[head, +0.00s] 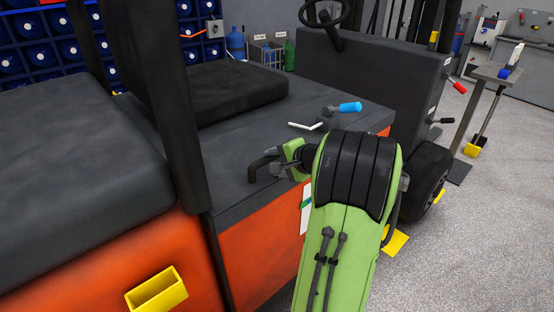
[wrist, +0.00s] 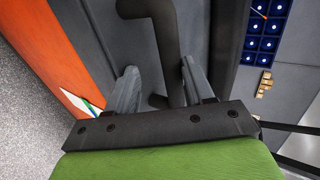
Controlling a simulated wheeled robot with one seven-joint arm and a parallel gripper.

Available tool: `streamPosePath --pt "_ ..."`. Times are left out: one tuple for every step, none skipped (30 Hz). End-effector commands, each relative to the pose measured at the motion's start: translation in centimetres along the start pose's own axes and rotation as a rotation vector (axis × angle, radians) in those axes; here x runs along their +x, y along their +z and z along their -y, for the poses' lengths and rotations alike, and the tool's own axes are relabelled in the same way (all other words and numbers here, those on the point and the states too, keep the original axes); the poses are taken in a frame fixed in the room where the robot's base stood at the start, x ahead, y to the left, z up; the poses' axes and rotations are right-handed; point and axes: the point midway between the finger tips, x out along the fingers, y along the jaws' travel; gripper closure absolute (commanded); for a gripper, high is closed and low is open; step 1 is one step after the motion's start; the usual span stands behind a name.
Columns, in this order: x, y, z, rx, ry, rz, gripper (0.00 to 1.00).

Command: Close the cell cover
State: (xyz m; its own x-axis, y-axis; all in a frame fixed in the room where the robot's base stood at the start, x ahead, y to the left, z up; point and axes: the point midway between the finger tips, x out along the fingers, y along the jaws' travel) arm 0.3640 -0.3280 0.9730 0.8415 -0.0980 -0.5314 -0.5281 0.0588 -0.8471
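A dark grey flat panel (head: 235,150) tops the orange body of a forklift, in front of the seat; it seems to be the cell cover. A black bent handle (head: 260,166) stands at its near edge. In the wrist view the handle (wrist: 166,35) comes down between the two grey fingers of my gripper (wrist: 160,70). The fingers are apart, with a gap visible on the handle's left and the right finger close to it. My gripper (head: 278,163) is beside the handle in the head view, partly hidden by my green wrist. The panel's hinge is not clear.
The black seat (head: 237,92) and a dark upright post (head: 160,110) stand behind and left. The steering wheel (head: 325,12) is at the top. Grey floor (head: 480,230) is open at right.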

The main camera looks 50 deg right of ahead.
Motion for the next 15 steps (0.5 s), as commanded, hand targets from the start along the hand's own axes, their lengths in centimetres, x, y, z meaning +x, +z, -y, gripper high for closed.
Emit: streamPosePath --pt "0.1 0.0 -0.5 0.009 0.013 0.002 0.52" --pt "0.1 0.0 -0.5 0.009 0.013 0.002 0.52" --pt "0.0 0.0 -0.5 0.009 0.012 0.002 0.52" --pt "-0.2 0.0 -0.5 0.009 0.012 0.002 0.52" --pt "-0.5 -0.1 -0.4 0.009 0.012 0.001 0.52" --pt "-1.1 -0.1 -0.3 0.01 0.011 0.0 0.52" --pt "-1.7 -0.1 -0.3 0.011 0.011 -0.002 0.52" --pt "-2.4 -0.1 -0.2 0.011 0.01 -0.003 0.52" --pt "-3.5 -0.1 -0.1 0.011 0.009 -0.004 0.52" --pt "-4.4 -0.1 -0.1 0.01 0.008 -0.005 0.52" --pt "-5.3 -0.2 0.0 0.01 0.006 -0.007 0.52" --pt "-6.5 -0.1 0.1 0.009 0.005 -0.005 0.52" --pt "-7.4 -0.1 0.1 0.008 0.005 -0.007 0.52" --pt "-8.3 -0.1 0.1 0.007 0.004 -0.006 0.52" --pt "-9.4 -0.1 0.2 0.007 0.002 -0.006 0.52"
